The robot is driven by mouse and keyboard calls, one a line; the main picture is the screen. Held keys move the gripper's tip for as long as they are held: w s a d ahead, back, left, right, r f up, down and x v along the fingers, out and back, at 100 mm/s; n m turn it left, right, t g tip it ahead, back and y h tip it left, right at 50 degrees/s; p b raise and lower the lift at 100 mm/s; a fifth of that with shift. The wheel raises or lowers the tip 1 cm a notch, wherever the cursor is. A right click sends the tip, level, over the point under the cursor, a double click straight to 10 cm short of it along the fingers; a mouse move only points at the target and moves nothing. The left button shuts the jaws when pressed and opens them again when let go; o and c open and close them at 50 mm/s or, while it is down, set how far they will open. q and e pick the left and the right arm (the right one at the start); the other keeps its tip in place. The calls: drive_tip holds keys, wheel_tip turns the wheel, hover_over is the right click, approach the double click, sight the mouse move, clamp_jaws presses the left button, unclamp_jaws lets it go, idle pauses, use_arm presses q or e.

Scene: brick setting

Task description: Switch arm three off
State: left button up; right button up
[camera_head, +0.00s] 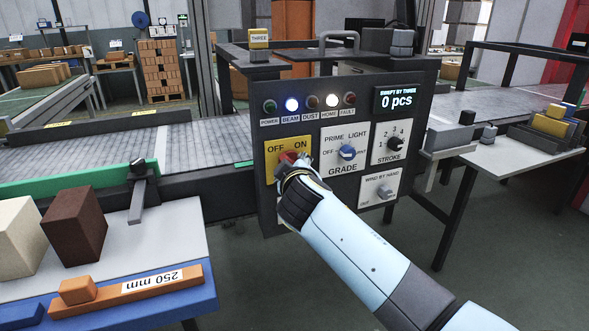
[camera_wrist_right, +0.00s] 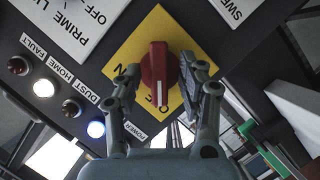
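The dark control panel (camera_head: 352,103) carries a yellow plate (camera_head: 274,172) marked OFF on the left and ON on the right, with a red rotary knob (camera_head: 288,156) on it. A yellow THREE sign (camera_head: 259,38) stands above. My right gripper (camera_head: 291,169) is at the knob. In the right wrist view, its fingers (camera_wrist_right: 165,72) stand on either side of the red knob (camera_wrist_right: 158,78). My left gripper is out of view.
Beside the plate are the GRADE knob (camera_head: 347,153), STROKE knob (camera_head: 395,144) and WIND BY HAND knob (camera_head: 385,191). The BEAM light (camera_head: 291,105) and HOME light (camera_head: 332,101) glow. The display (camera_head: 397,99) reads 0 pcs. A conveyor (camera_head: 90,152) runs behind; blocks sit at left.

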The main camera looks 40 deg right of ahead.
drive_tip(key=shift+s, duration=0.15)
drive_tip(key=v, duration=0.7)
drive_tip(key=shift+s+a, duration=0.1)
drive_tip(key=shift+a, duration=0.05)
idle(0.3)
drive_tip(key=s+f+g+y, duration=0.1)
drive_tip(key=s+f+g, duration=0.1)
drive_tip(key=s+f, duration=0.65)
drive_tip(key=s+f+n+g+y, duration=0.1)
drive_tip(key=s+f+g+y, duration=0.2)
drive_tip(key=f, duration=1.1)
drive_tip(key=s+f+g, duration=0.2)
drive_tip(key=s+f, duration=0.5)
drive_tip(key=f, duration=0.4)
drive_tip(key=s+f+m+g+y, duration=0.1)
drive_tip(key=s+f, duration=0.4)
drive_tip(key=s, duration=0.5)
drive_tip(key=s+f+m+g, duration=0.1)
drive_tip(key=s+f, duration=0.4)
drive_tip(key=s, duration=0.5)
drive_tip(key=s+f+m+g+y, duration=0.1)
drive_tip(key=s+f, duration=0.4)
drive_tip(key=s, duration=0.5)
drive_tip(key=shift+a+m+g+y+b, duration=0.4)
drive_tip(key=shift+m+g, duration=0.2)
drive_tip(key=shift+g, duration=0.5)
